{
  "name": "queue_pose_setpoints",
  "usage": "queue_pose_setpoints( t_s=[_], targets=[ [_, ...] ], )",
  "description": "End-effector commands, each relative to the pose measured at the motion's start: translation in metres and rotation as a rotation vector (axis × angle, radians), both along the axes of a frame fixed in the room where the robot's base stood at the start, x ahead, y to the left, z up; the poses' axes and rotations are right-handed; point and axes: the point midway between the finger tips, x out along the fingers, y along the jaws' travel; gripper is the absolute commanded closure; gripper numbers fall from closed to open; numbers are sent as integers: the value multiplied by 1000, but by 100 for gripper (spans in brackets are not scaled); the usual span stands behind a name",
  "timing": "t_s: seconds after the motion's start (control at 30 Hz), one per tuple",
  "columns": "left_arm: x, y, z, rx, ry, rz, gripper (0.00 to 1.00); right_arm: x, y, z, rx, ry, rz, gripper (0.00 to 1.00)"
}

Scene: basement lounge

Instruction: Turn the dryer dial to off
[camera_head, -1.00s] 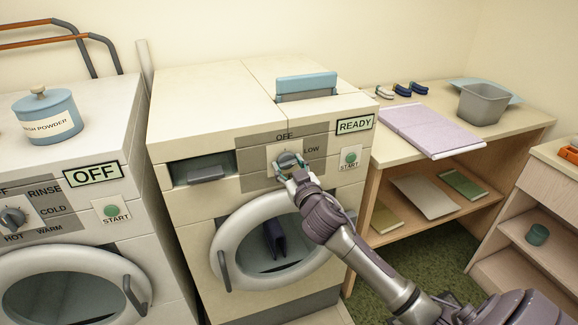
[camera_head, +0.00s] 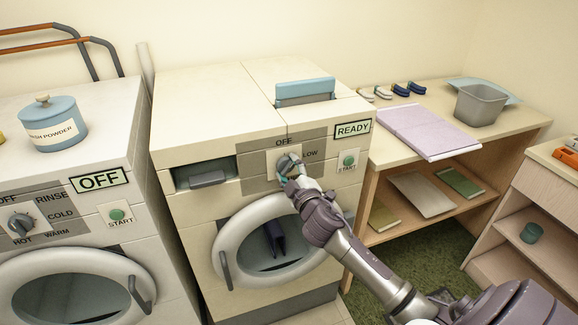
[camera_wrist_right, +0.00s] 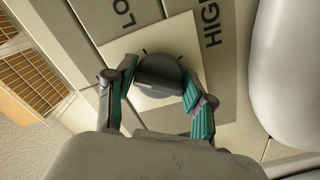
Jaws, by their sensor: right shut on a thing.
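The dryer (camera_head: 215,125) stands in the middle of the head view, its display (camera_head: 352,129) reading READY. Its round grey dial (camera_head: 287,162) sits on a pale square plate, with OFF above and LOW to the right. In the right wrist view the dial (camera_wrist_right: 160,75) shows a raised grip bar, with LOW and HIGH printed nearby. My right gripper (camera_head: 289,174) is at the dial from the front, with its teal fingers on either side, shut on it. Which mark the dial points at is hard to tell. My left gripper is out of view.
A green START button (camera_head: 348,160) is right of the dial. The round dryer door (camera_head: 232,221) is below. A washer (camera_head: 60,170) showing OFF stands at left, with a blue powder jar (camera_head: 53,124) on top. A wooden table (camera_head: 400,150) stands at right.

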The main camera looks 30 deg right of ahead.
Motion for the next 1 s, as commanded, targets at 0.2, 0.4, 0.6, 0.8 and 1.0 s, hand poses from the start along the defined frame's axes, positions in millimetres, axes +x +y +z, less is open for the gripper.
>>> queue_pose_setpoints(
  t_s=[0.2, 0.4, 0.6, 0.8, 1.0],
  targets=[
    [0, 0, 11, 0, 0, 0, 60, 0, 0, 2, -198, 48, 1, 81],
    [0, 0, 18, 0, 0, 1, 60, 0, 0, 3, -366, 87, 1, 81],
    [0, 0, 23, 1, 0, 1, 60, 0, 0, 3, -499, 120, 2, 81],
    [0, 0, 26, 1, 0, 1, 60, 0, 0, 2, -583, 141, 2, 81],
    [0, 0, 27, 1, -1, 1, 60, 0, 0, 2, -624, 150, 2, 81]
  ],
)
